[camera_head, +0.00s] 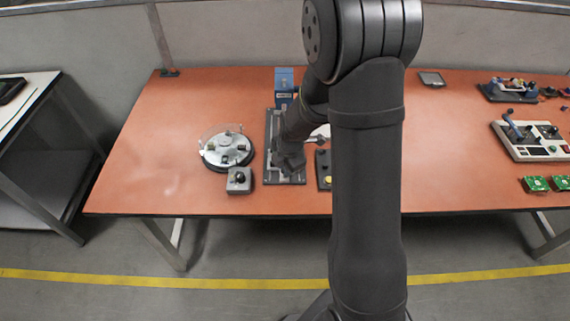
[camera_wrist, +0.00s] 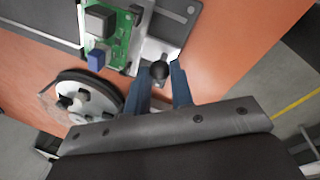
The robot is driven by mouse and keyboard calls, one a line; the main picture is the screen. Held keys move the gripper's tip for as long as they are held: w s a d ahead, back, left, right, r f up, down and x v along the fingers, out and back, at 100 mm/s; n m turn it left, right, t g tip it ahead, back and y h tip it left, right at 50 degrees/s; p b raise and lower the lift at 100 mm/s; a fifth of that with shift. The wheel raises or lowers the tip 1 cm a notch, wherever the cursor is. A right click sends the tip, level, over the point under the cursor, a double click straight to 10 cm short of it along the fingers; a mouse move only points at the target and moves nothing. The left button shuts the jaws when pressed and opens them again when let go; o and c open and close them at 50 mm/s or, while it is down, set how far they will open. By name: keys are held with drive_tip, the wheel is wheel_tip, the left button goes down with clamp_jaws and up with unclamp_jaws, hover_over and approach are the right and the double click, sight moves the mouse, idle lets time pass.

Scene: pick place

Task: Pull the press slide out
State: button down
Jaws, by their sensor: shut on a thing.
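The press slide (camera_wrist: 157,50) is a light metal plate with a green circuit board (camera_wrist: 120,38) on it in the wrist view. A black ball knob (camera_wrist: 159,70) sits at the slide's near end. My gripper (camera_wrist: 161,75) has its two blue-grey fingers on either side of this knob and is shut on it. In the head view my gripper (camera_head: 291,165) is low over the front end of the grey press base (camera_head: 270,140). The blue press (camera_head: 285,86) stands at the back of that base. My arm hides much of the slide in the head view.
A round fixture (camera_head: 209,162) with a clear cover is left of the base. A small grey box (camera_head: 240,187) with a black knob is in front of it. A dark box with a yellow button (camera_head: 327,180) is to the right. The orange table's left part (camera_head: 150,150) is clear.

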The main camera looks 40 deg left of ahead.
drive_tip(key=shift+s+d+f, duration=0.1)
drive_tip(key=shift+s+d, duration=0.05)
drive_tip(key=shift+d, duration=0.1)
drive_tip(key=c, duration=1.3)
unclamp_jaws()
drive_tip(key=shift+o, duration=0.2)
drive_tip(key=shift+r, duration=0.65)
drive_tip(key=d+r, duration=0.3)
drive_tip(key=r, duration=1.3)
drive_tip(key=shift+s, duration=0.3)
drive_tip(key=shift+f, duration=0.1)
drive_tip(key=a+f, duration=0.1)
drive_tip(key=f, duration=0.4)
drive_tip(key=a+f, duration=0.1)
drive_tip(key=f, duration=0.5)
drive_tip(key=a+f, duration=0.1)
drive_tip(key=f, duration=0.5)
drive_tip(key=shift+w+a, duration=0.1)
drive_tip(key=shift+w, duration=0.25)
